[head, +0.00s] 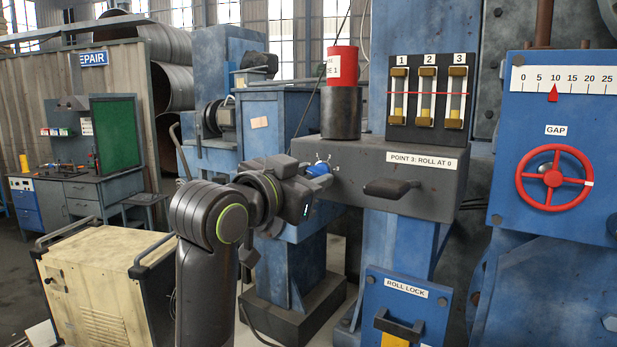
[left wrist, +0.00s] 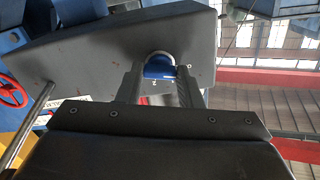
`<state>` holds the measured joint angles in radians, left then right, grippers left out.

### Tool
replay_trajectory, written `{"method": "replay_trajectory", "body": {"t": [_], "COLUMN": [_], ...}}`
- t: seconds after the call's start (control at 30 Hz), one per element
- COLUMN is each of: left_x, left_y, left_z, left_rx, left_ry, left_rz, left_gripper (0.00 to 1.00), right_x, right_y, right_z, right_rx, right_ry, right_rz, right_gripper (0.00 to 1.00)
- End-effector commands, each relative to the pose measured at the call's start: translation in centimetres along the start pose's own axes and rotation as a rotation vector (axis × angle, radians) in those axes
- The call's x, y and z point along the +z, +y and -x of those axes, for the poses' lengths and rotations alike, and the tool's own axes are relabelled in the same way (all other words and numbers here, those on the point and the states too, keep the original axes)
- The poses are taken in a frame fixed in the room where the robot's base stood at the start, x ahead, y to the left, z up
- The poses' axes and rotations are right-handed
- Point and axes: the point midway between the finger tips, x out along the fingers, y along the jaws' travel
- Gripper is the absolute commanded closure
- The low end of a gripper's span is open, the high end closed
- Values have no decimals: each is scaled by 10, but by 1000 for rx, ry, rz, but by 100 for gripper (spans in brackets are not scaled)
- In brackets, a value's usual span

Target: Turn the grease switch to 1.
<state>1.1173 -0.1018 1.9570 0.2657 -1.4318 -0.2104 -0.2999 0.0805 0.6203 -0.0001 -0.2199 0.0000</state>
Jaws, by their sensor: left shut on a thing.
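The grease switch is a blue knob (head: 318,169) on the left end of the grey box (head: 350,158), with small white marks around it that are too small to read. My left gripper (head: 310,178) reaches it from the left and is shut on it. In the left wrist view the blue knob (left wrist: 158,68) sits between the two fingers of my left gripper (left wrist: 159,80). The fingers hide part of the knob, and I cannot tell which number it points to. My right gripper is not in view.
A black lever (head: 394,188) sticks out from the front of the grey box. A red and black grease can (head: 341,105) stands on top. To the right is a blue panel with a red handwheel (head: 554,178). A beige cabinet (head: 95,283) stands low at the left.

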Motion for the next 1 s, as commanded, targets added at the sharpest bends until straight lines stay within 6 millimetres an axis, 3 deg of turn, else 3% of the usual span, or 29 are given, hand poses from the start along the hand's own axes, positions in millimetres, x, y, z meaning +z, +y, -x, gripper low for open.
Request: {"method": "replay_trajectory", "body": {"t": [0.37, 1.0], "left_x": [2, 3], "left_y": [0, 0], "left_z": [0, 0], "left_rx": [-1, -1], "left_ry": [1, 1], "left_rz": [-105, -638], "left_gripper": [90, 90], "right_x": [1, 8], "right_y": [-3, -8], "right_z": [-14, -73], "right_rx": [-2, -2], "right_ry": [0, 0], "right_rz": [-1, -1], "right_gripper": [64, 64]}}
